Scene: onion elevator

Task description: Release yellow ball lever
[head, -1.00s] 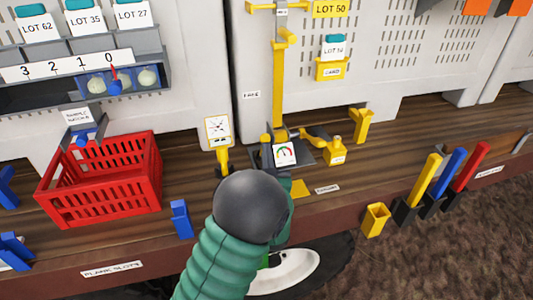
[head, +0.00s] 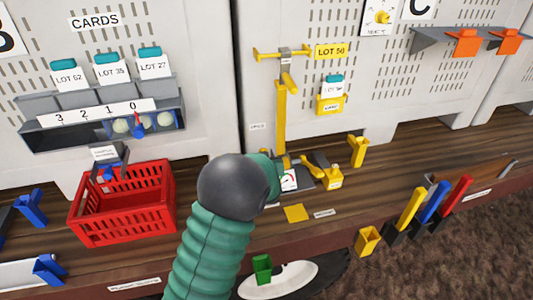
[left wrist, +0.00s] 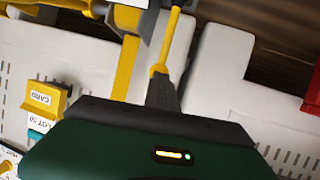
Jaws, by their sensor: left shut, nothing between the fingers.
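The yellow station has a tall yellow rail (head: 280,118) with a crosspiece (head: 284,55) on top and a gauge (head: 289,180) at its foot. A thin yellow rod with a rounded end (left wrist: 160,68) shows in the left wrist view, beside another yellow bar (left wrist: 126,70). My left gripper (left wrist: 163,92) is shut and empty, its tip by the rod's rounded end; I cannot tell whether they touch. In the head view my left arm's dark ball joint and green wrist hide the fingers and the rail's lower left side. My right gripper is not in view.
A red crate (head: 122,205) stands left of my arm. A yellow block (head: 335,177) and yellow bracket (head: 358,150) stand right of the gauge. Yellow, blue and red sticks (head: 432,202) rise at the bench's right edge.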

